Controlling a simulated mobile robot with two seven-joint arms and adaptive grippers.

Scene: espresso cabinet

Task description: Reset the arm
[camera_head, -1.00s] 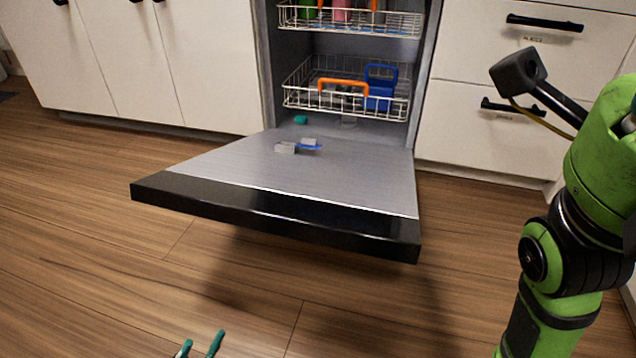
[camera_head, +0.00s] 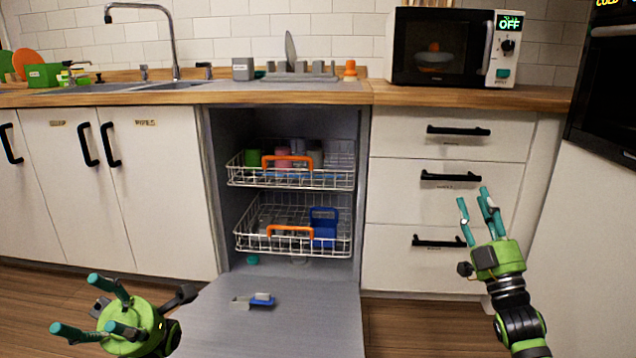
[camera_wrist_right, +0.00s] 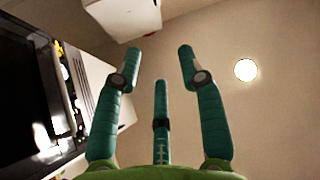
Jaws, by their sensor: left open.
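My left gripper (camera_head: 84,306) is at the lower left of the head view, with its teal fingers spread apart and pointing left. It is empty, in front of the white lower cabinets and left of the open dishwasher door (camera_head: 262,335). My right gripper (camera_head: 475,202) is at the right, raised in front of the drawers, with its fingers pointing up. In the right wrist view its fingers (camera_wrist_right: 160,66) are spread with nothing between them. The right forearm hangs below it toward the bottom edge.
The dishwasher's upper rack (camera_head: 290,184) and lower rack (camera_head: 292,253) hold several items. A small blue and grey object (camera_head: 262,299) lies on the lowered door. The counter above holds a microwave (camera_head: 440,48) and a sink (camera_head: 185,86). Floor shows between the grippers and cabinets.

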